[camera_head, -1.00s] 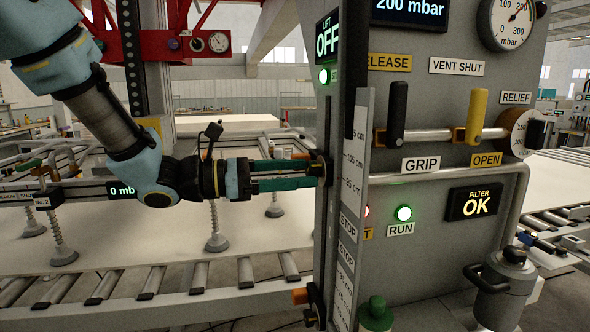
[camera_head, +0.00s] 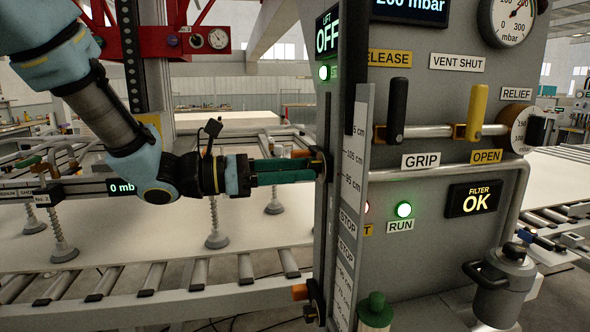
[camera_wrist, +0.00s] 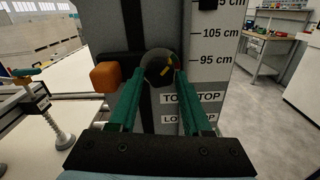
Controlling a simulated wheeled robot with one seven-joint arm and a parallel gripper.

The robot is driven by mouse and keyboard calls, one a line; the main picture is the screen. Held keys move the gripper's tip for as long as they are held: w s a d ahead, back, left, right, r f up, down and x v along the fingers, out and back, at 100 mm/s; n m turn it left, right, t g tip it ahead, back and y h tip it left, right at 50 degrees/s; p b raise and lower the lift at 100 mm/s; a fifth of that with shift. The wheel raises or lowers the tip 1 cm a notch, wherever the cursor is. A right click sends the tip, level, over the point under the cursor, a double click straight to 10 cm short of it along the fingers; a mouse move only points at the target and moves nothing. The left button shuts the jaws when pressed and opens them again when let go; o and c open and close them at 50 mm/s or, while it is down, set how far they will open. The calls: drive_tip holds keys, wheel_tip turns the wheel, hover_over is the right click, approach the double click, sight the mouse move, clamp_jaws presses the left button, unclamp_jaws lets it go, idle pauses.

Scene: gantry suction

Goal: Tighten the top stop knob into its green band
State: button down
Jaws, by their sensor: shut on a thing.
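In the head view the knob (camera_head: 319,166) sits at the column's left side, mostly hidden by the fingers. My gripper (camera_wrist: 157,75) has its green fingers shut on the knob from both sides; in the head view the gripper (camera_head: 314,169) reaches it level from the left. An orange block (camera_wrist: 105,77) sits left of the knob. I cannot make out a green band.
A height scale (camera_wrist: 211,60) stands right of the knob, with a "TOP STOP" plate (camera_wrist: 190,98) below. A lower stop (camera_head: 314,303) sits further down the column. Valve handles (camera_head: 397,112) are on the panel to the right. Suction cups (camera_head: 217,241) hang at left.

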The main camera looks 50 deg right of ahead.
drive_tip(key=shift+f+m+b, duration=0.2)
drive_tip(key=shift+m+b, duration=0.1)
drive_tip(key=shift+b, duration=0.25)
drive_tip(key=m+b, duration=0.1)
drive_tip(key=b, duration=0.2)
drive_tip(key=shift+r+m, duration=0.2)
drive_tip(key=shift+m, duration=0.2)
drive_tip(key=shift+c, duration=1.7)
unclamp_jaws()
drive_tip(key=b+v, duration=0.3)
drive_tip(key=v, duration=0.8)
